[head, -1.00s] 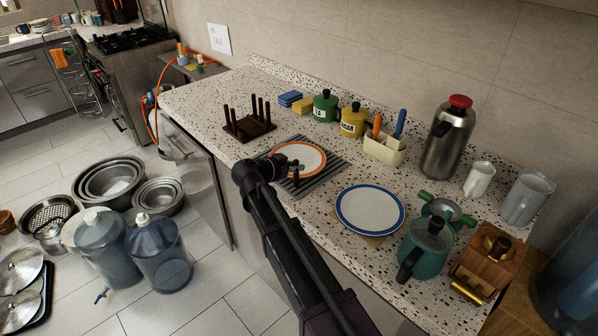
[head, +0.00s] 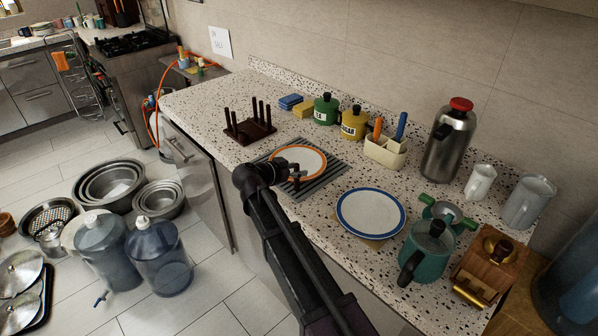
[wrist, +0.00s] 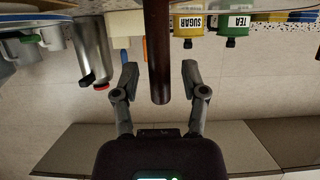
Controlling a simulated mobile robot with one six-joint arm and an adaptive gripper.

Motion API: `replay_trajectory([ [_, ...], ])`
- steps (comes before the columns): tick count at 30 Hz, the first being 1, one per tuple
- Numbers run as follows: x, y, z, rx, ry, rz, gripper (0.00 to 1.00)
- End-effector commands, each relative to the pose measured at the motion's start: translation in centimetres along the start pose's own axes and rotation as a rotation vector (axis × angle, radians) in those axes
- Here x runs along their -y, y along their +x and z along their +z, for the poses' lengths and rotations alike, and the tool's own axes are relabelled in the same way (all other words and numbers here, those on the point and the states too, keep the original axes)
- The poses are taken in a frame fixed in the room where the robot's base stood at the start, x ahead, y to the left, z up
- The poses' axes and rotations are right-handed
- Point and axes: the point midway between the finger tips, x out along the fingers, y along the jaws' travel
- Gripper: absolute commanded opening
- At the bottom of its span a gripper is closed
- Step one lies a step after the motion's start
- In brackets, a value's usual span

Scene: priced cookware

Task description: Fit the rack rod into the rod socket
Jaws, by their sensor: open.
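The dark brown rack (head: 262,129) stands on the counter to the left of my gripper, with several upright rods on its base. My gripper (head: 296,174) is over the grey ribbed mat, in front of the orange-rimmed plate. In the wrist view, which is upside down, my gripper (wrist: 158,78) is open, with one finger on each side of a dark brown rod (wrist: 159,50). Gaps show between the rod and both fingers. One rod end is free; the other runs out of the picture. The rod socket cannot be made out.
The orange-rimmed plate (head: 299,160) lies on the ribbed mat (head: 330,162). Green tea (head: 326,109) and yellow sugar (head: 353,122) tins, a utensil holder (head: 385,150) and a steel flask (head: 449,140) stand behind. A blue-rimmed plate (head: 370,212) and teal pot (head: 427,252) are to the right.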

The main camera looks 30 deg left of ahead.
Motion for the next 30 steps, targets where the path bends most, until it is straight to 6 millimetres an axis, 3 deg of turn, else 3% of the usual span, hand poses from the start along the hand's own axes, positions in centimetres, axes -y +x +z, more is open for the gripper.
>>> replay_trajectory([
  [8, 0.0, -0.8, -0.4, 0.0, -0.001, -0.001, 0.56],
  [30, 0.0, -11.2, -0.5, 0.0, 0.0, -0.001, 0.56],
])
